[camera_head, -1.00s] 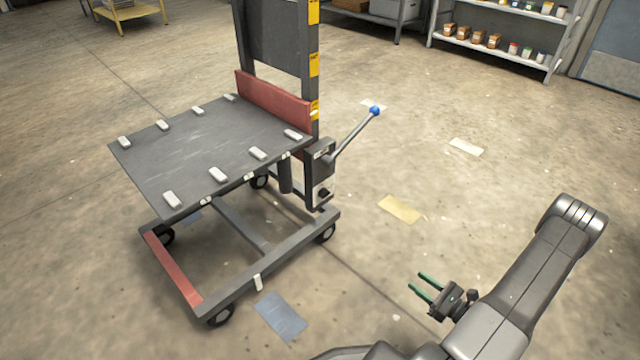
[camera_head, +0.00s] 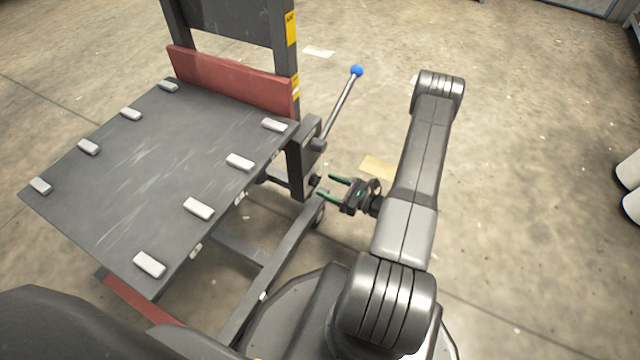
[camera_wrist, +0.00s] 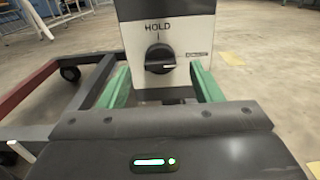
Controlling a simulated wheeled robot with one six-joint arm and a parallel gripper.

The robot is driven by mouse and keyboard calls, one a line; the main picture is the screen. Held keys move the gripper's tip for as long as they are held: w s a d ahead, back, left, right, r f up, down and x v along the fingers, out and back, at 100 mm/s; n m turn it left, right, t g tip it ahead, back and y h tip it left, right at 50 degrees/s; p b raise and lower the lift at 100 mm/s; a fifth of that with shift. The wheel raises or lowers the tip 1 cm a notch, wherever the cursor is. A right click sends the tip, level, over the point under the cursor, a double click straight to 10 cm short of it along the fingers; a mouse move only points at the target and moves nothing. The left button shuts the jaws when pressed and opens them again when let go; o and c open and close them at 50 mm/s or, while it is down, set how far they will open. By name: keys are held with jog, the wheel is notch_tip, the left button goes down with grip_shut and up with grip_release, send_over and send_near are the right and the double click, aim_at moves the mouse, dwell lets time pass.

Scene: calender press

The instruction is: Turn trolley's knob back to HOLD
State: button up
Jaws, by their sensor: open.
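The trolley (camera_head: 140,185) has a dark deck and a red back rail. A blue-tipped lever (camera_head: 357,71) rises from the dark control box (camera_head: 302,165) on its right side. In the wrist view a black round knob (camera_wrist: 160,58) sits on the box's pale face. HOLD (camera_wrist: 158,27) is printed above it with a short tick. The knob's white mark points right, away from HOLD, toward a small label (camera_wrist: 199,54) I cannot read. My gripper (camera_head: 325,186) is open and empty, in front of the box. In the wrist view its green fingers stand either side of the knob, seemingly short of it.
The trolley's low frame (camera_head: 262,275) and wheels lie below and left of my gripper. The lever stands up close to the gripper's far side. Floor to the right is open, with a yellow floor patch (camera_head: 377,166). White rounded objects (camera_head: 630,185) stand at the right edge.

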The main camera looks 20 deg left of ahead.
aim_at(319, 182)
jog(key=shift+w+a+b, duration=0.1)
jog(key=shift+a+b, duration=0.2)
jog(key=shift+a, duration=1.55)
jog(key=c, duration=1)
